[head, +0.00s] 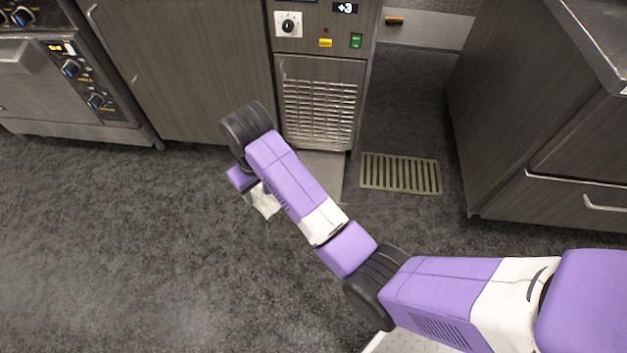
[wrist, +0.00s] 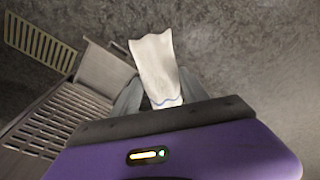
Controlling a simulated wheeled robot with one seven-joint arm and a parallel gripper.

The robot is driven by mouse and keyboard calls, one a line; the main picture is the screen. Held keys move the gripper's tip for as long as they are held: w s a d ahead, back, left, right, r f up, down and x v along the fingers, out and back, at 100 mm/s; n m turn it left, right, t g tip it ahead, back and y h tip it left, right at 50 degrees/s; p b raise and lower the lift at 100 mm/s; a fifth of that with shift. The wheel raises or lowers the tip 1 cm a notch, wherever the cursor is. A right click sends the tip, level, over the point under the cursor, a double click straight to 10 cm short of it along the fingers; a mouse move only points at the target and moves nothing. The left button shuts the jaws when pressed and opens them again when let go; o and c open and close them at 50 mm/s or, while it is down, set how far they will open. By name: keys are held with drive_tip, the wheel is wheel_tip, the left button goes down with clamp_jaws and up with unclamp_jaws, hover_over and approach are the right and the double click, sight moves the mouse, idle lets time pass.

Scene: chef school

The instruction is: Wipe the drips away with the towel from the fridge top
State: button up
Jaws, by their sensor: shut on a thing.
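A white towel (wrist: 157,65) is held in my gripper (wrist: 158,100), with its free end sticking out past the fingers in the wrist view. In the head view the towel (head: 265,201) hangs below my arm's far end, over the dark floor. My gripper is mostly hidden behind my arm there. The fridge unit (head: 319,105) with a vent grille and a control panel stands behind my arm, its top out of view. I see no drips that I can make out.
A floor drain grate (head: 400,173) lies right of the fridge unit. A cabinet with drawers (head: 540,130) stands at right, and an oven (head: 70,85) at left. The dark carpet-like floor (head: 120,240) is open at front left.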

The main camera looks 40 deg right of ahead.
wheel_tip(320, 180, up, 14)
drive_tip(key=p, duration=1.5)
